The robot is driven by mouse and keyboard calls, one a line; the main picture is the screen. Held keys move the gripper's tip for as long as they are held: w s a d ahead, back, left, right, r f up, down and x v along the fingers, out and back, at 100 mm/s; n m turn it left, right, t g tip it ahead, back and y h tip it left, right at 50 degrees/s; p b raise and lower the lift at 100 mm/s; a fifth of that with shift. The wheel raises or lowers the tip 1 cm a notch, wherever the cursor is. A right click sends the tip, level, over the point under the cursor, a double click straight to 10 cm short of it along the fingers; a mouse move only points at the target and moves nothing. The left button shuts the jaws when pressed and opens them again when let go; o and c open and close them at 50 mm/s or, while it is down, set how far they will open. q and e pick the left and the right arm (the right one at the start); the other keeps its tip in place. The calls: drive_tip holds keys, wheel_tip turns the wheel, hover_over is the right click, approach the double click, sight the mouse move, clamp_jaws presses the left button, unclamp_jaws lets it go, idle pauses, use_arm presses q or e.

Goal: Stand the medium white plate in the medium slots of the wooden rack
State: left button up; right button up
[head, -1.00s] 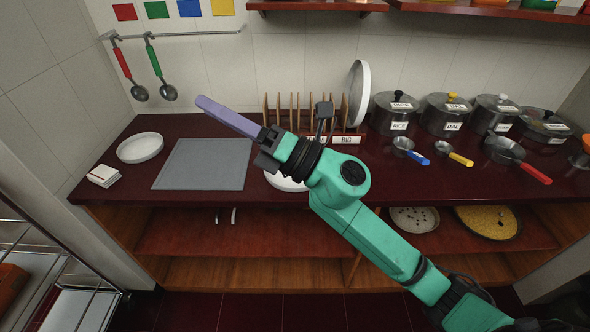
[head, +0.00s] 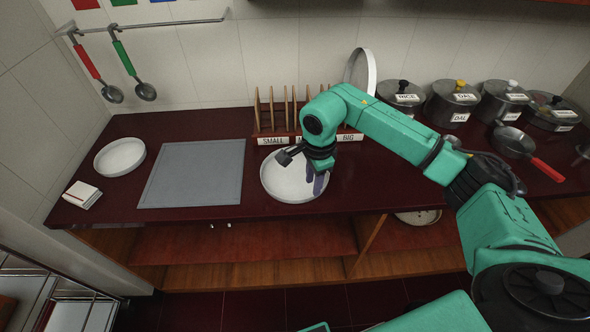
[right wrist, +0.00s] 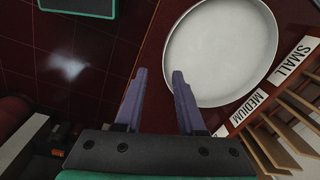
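A round white plate (head: 282,178) lies flat on the dark red counter in front of the wooden rack (head: 256,118); it also shows in the right wrist view (right wrist: 220,50). The rack has upright slats and labels; SMALL and BIG read in the head view, SMALL and MEDIUM (right wrist: 248,106) in the right wrist view. My right gripper (head: 318,184) points down at the plate's right side. Its purple fingers (right wrist: 159,76) are apart, with one overlapping the plate's edge and one outside it. I cannot tell whether they touch it. My left gripper is out of view.
A large white plate (head: 368,66) stands at the rack's right end. Another white plate (head: 119,157) and a grey board (head: 193,172) lie to the left. Lidded pots (head: 452,102) and a red-handled pan (head: 513,143) stand at the right.

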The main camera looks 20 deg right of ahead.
sight(310, 196)
drive_tip(key=f+p, duration=0.1)
drive_tip(key=f, duration=0.2)
drive_tip(key=w+f+p, duration=0.1)
drive_tip(key=f+p, duration=0.1)
drive_tip(key=f, duration=0.1)
drive_tip(key=shift+w+f, duration=0.15)
drive_tip(key=shift+f, duration=0.35)
drive_tip(key=c, duration=0.3)
clamp_jaws()
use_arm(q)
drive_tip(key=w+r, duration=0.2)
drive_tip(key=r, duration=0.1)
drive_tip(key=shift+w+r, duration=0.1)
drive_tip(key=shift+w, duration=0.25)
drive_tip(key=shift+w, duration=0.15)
